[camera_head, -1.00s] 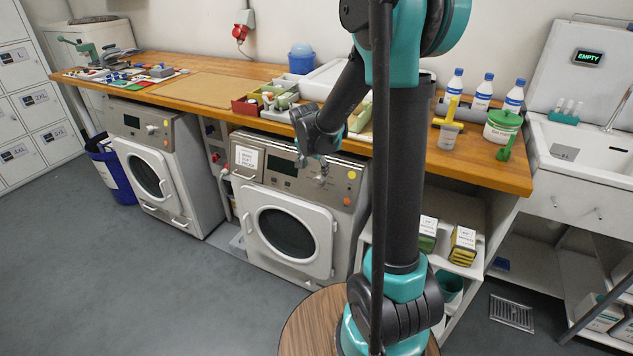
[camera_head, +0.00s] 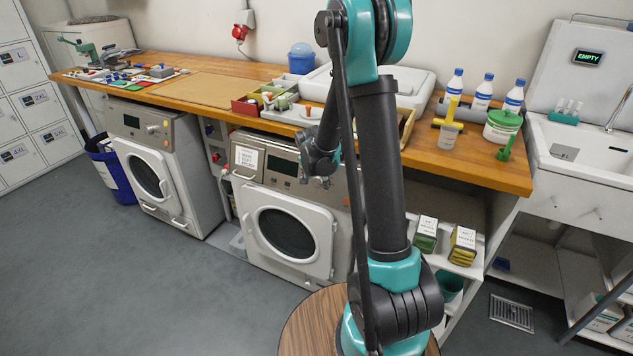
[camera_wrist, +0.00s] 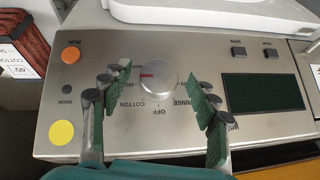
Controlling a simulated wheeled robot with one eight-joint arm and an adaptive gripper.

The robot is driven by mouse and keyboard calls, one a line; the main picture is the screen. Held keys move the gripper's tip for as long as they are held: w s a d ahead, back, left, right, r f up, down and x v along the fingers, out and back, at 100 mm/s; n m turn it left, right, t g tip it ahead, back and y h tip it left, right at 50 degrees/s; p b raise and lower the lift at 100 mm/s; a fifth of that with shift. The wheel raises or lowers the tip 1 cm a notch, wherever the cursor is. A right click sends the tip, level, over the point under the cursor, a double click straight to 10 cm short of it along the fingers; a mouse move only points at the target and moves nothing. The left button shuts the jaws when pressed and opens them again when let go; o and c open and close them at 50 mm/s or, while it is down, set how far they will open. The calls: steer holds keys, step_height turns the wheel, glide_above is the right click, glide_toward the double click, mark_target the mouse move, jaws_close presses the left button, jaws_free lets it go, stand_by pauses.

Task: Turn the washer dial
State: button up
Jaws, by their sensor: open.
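In the wrist view, the round silver washer dial (camera_wrist: 160,80) sits on the metal control panel (camera_wrist: 200,150). A red mark on the dial points left; OFF is printed below it, with COTTON and RINSE to either side. My gripper (camera_wrist: 162,92) is open, its fingers to the left and right of the dial with gaps between. I cannot tell whether the pads touch the panel. In the head view, my gripper (camera_head: 324,182) is at the panel of the right-hand washer (camera_head: 290,228) and hides the dial there.
The panel also carries an orange button (camera_wrist: 71,54), a yellow button (camera_wrist: 61,132), a small black button (camera_wrist: 67,90) and a dark display (camera_wrist: 264,93). The wooden counter (camera_head: 210,88) overhangs the washers. A second washer (camera_head: 152,170) stands to the left.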

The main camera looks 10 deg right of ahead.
steer(key=c, duration=1.2)
steer(key=shift+o, duration=0.2)
steer(key=shift+a, duration=0.1)
steer(key=n+g+h, duration=0.1)
steer(key=n+h, duration=0.1)
steer(key=shift+w+a+g+h, duration=0.2)
steer(key=shift+g+h, duration=0.2)
steer(key=n+h, duration=0.1)
steer(key=g+h, duration=0.1)
steer(key=n+h, duration=0.1)
steer(key=shift+w+a+f+n+g, duration=0.1)
steer(key=shift+a+f+n+g, duration=0.1)
steer(key=shift+a+n+g, duration=0.1)
steer(key=n+h, duration=0.2)
steer(key=h, duration=0.1)
steer(key=shift+a+f+g, duration=0.1)
steer(key=shift+f+g, duration=0.1)
steer(key=shift+g, duration=0.2)
steer(key=shift+f+n+h, duration=0.2)
steer(key=shift+n+h, duration=1.5)
steer(key=shift+h, duration=0.2)
